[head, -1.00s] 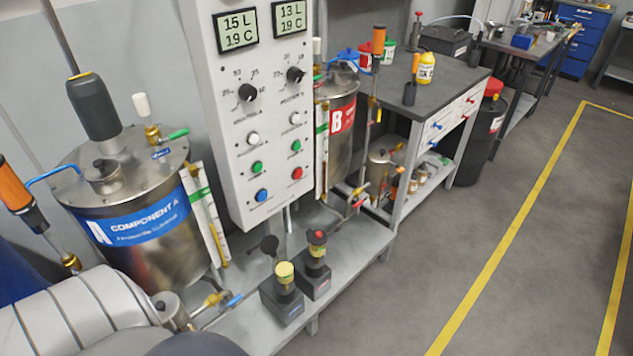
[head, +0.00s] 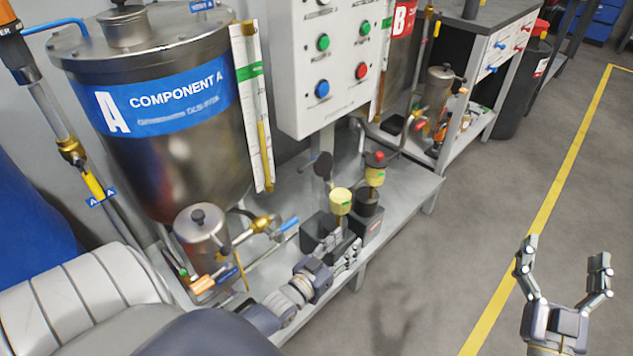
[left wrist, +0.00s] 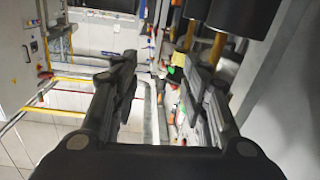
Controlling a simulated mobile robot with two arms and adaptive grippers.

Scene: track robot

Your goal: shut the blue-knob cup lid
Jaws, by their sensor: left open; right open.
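On the low shelf in the head view, a front yellow-topped cup (head: 340,200) stands on a dark base. A dark round knob (head: 322,166) stands up on its left; I cannot tell whether it is a raised lid. A second cup (head: 375,177) behind carries a red knob (head: 378,156). My left gripper (head: 343,246) is open and empty, in front of the nearer base; the exact gap is unclear. Its open fingers also show in the left wrist view (left wrist: 160,72). My right gripper (head: 564,268) is open and empty over the floor.
The Component A tank (head: 180,150) stands on the left, with a small metal pot (head: 201,238) and a blue valve handle (head: 288,225) below. The control box (head: 335,60) hangs above the shelf (head: 410,195).

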